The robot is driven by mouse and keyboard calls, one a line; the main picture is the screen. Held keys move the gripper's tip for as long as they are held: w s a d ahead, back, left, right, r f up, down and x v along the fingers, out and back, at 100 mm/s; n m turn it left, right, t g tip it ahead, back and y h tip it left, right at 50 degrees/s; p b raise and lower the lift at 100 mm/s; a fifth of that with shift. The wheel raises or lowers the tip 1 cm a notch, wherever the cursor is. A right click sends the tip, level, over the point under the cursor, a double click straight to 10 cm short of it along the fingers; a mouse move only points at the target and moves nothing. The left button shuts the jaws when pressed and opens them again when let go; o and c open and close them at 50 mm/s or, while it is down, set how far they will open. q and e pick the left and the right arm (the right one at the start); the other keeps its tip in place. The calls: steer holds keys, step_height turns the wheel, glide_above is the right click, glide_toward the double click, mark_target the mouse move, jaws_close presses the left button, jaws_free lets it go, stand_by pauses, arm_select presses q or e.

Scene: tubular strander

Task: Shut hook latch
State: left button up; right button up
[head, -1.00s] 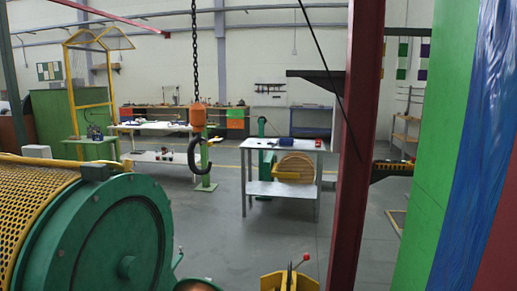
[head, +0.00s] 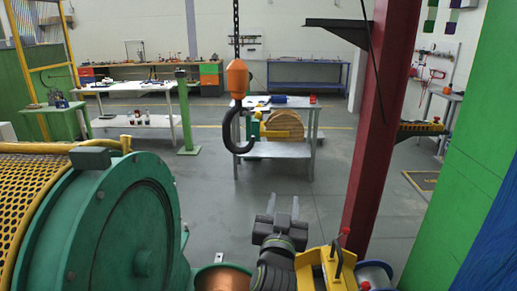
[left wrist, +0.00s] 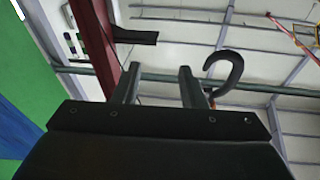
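A dark crane hook (head: 229,135) hangs from an orange block (head: 237,78) on a black chain, left of centre in the head view. Its latch cannot be made out at this size. My left gripper (head: 283,204) is below and right of the hook, apart from it, with its two fingers spread and nothing between them. In the left wrist view, my left gripper (left wrist: 158,85) is open and empty. The hook (left wrist: 231,68) shows there to the right of the fingers, its curved end upward in the picture. My right gripper is in neither view.
A green drum machine (head: 110,230) with yellow mesh fills the lower left. A dark red column (head: 378,130) stands to the right. A yellow part (head: 313,272) with a red knob is beside my arm. A table (head: 285,150) stands behind the hook.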

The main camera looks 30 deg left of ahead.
arm_select(q)
steer(key=s+a+r+n+y, duration=0.2)
steer(key=s+r+n+y, duration=0.2)
steer(key=s+r, duration=0.5)
steer(key=p, duration=0.7)
glide_toward(258, 117)
steer(key=x, duration=0.8)
steer(key=shift+w+a+r, duration=0.1)
steer(key=shift+w+r, duration=0.1)
steer(key=shift+w, duration=0.05)
steer(key=shift+w+a+r, duration=0.1)
steer(key=shift+w+a, duration=0.25)
steer(key=shift+w, duration=0.15)
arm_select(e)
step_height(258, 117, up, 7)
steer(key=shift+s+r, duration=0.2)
arm_select(q)
steer(key=shift+c, duration=0.2)
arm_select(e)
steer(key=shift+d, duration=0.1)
arm_select(q)
jaws_close()
